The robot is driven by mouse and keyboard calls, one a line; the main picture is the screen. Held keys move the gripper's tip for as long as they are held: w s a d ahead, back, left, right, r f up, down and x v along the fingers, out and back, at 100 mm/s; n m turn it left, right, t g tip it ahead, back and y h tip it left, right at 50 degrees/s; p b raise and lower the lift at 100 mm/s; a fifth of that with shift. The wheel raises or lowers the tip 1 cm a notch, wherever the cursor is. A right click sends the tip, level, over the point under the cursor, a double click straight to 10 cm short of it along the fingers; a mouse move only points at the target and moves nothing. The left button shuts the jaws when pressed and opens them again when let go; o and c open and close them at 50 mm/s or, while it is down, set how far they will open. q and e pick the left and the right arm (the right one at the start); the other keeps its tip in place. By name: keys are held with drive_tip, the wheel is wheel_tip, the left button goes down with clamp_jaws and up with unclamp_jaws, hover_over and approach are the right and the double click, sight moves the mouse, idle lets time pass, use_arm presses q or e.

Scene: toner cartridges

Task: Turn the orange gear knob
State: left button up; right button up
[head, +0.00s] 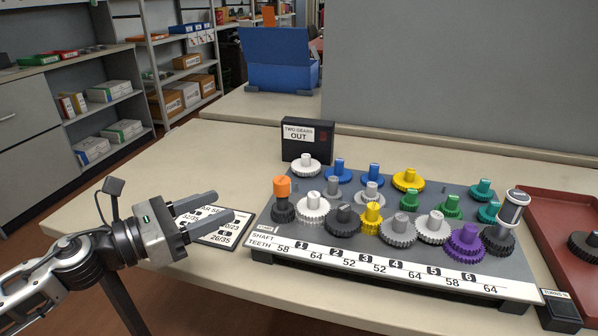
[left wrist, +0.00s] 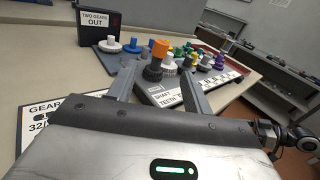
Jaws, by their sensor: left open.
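The orange gear knob (head: 282,187) stands upright on a dark gear at the left end of the grey gear board (head: 262,222). My left gripper (head: 224,206) is open and empty, to the left of the knob and apart from it, with its fingers pointing right toward the board. In the left wrist view the orange knob (left wrist: 159,48) shows beyond and between the two open fingers of the left gripper (left wrist: 159,92). My right gripper is not in view.
Several coloured gears, such as a purple gear (head: 465,242), fill the board. A black box labelled "TWO GEARS OUT" (head: 307,141) stands behind. A printed card (head: 222,228) lies under the left fingers. A red tray (head: 555,230) is at the right. The table's left back is clear.

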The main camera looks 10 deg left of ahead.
sight(289, 178)
use_arm(q)
drive_tip(key=shift+m, duration=0.4)
drive_tip(key=p+x, duration=0.1)
drive_tip(key=x, duration=0.3)
drive_tip(key=p+x, duration=0.2)
drive_tip(key=x, duration=0.3)
drive_tip(key=p+x, duration=0.2)
drive_tip(key=x, duration=0.3)
drive_tip(key=shift+d+r, duration=0.15)
drive_tip(key=shift+r, duration=0.15)
drive_tip(key=shift+x, duration=0.8)
drive_tip(key=shift+f, duration=0.1)
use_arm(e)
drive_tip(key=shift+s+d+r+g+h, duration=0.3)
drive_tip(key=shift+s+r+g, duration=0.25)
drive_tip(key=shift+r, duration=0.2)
use_arm(q)
drive_tip(key=shift+p, duration=0.3)
drive_tip(key=c, duration=1)
